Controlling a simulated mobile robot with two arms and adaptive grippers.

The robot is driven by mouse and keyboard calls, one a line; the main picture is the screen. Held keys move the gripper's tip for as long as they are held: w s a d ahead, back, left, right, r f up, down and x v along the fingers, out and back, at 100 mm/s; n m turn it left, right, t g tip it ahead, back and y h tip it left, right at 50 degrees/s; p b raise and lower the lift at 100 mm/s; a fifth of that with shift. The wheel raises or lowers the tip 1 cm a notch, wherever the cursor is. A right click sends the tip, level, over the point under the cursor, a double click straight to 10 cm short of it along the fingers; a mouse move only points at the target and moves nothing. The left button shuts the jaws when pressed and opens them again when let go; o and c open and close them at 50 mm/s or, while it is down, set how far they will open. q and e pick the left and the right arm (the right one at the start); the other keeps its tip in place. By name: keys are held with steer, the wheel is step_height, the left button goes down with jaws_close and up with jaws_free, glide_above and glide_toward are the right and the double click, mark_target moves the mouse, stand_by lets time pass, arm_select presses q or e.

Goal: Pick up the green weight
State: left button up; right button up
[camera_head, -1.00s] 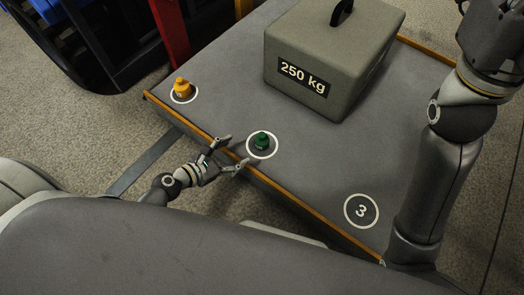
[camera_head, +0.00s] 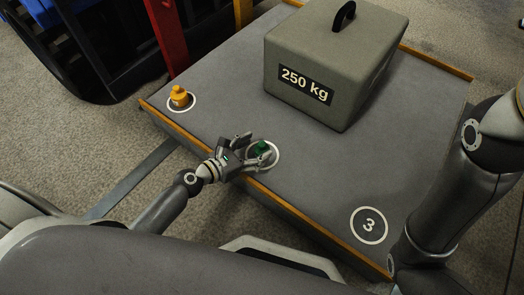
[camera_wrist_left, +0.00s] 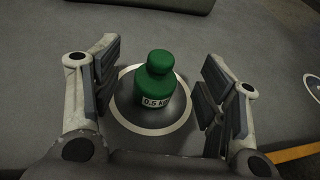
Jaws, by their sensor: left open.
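The green weight (camera_head: 262,147) stands upright on a white-ringed circle on the grey platform (camera_head: 330,165), near its front edge. In the left wrist view the green weight (camera_wrist_left: 157,82) shows a label that seems to read 0.5 kg. My left gripper (camera_head: 255,148) is open, with its fingers on either side of the weight. In the left wrist view my left gripper (camera_wrist_left: 157,88) has a gap between each finger and the weight. My right arm is at the right of the head view; its gripper is out of frame.
A yellow weight (camera_head: 180,97) stands on another ringed circle at the left. A large grey 250 kg block (camera_head: 335,65) with a black handle sits behind. An empty circle marked 3 (camera_head: 369,225) is at the right. A red post (camera_head: 168,38) rises at the back left.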

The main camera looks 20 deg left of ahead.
mark_target(259, 145)
arm_select(q)
steer(key=x, duration=0.3)
steer(key=shift+w+d+b, duration=0.1)
steer(key=shift+b, duration=0.3)
steer(key=c, duration=1.4)
steer(key=shift+r, duration=0.1)
jaws_close()
steer(key=shift+r, duration=0.1)
